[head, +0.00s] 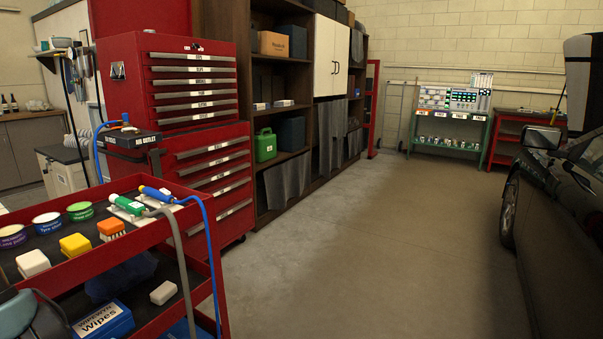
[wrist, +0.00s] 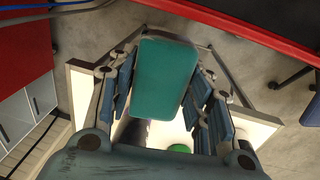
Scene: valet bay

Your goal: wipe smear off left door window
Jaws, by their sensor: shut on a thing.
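In the wrist view my gripper (wrist: 165,88) is shut on a flat teal pad (wrist: 163,80), with blue-grey jointed fingers on both sides of it. The pad is held clear over the floor, touching no glass. In the head view a dark car (head: 568,215) stands at the right edge, cut off by the frame. Its side mirror (head: 541,140) and part of a side door window (head: 593,158) show. I cannot make out a smear on the glass. The gripper is far from the car.
A red trolley (head: 150,235) with tins, coloured blocks, brushes and a wipes box (head: 103,320) stands close at left. Behind it are a red tool chest (head: 200,85) and dark shelving (head: 262,185). Open concrete floor (head: 390,250) lies between these and the car.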

